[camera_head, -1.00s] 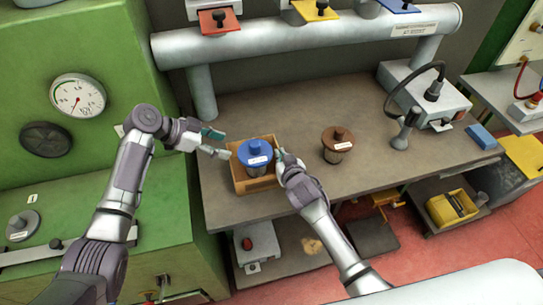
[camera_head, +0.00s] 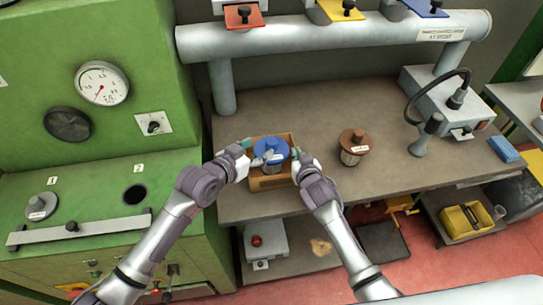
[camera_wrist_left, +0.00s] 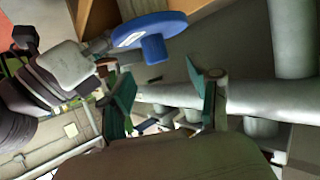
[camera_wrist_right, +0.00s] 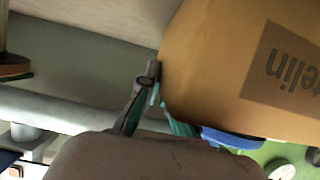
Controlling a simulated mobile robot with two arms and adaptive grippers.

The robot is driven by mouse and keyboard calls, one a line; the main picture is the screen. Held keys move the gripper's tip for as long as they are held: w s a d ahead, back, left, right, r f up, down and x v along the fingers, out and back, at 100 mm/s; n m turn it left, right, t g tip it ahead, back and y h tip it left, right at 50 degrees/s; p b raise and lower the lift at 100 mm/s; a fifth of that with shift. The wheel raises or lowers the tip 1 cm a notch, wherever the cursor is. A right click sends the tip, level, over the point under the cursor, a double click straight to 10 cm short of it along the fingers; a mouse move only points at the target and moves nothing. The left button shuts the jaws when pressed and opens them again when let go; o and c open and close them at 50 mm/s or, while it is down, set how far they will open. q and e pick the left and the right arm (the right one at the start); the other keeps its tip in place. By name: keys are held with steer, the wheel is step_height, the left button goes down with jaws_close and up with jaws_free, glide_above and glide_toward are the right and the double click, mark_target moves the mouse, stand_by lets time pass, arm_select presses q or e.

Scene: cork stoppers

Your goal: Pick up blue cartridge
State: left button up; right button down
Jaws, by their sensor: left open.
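The blue cartridge (camera_head: 270,149) has a round blue lid with a knob and a pale label, and stands in a small wooden box (camera_head: 272,182) on the bench. In the left wrist view its blue lid (camera_wrist_left: 152,28) is at the top. My left gripper (camera_head: 252,153) is at the box's left side, close to the cartridge. Its teal-padded fingers (camera_wrist_left: 162,95) are spread and empty. My right gripper (camera_head: 297,157) is at the box's right side. In the right wrist view its fingers (camera_wrist_right: 158,108) are at the box edge; whether they pinch the wall is hidden.
A brown-lidded cartridge (camera_head: 353,146) stands to the right on the bench (camera_head: 300,105). A grey pipe rack (camera_head: 330,38) runs behind, above the bench. A grey device (camera_head: 440,92) with a cable stands at right. A green machine (camera_head: 80,110) borders the left side.

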mark_target(270, 142)
arm_select(q)
steer(key=x, duration=0.7)
steer(key=shift+s+d+r, duration=0.1)
steer(key=shift+d, duration=0.2)
jaws_close()
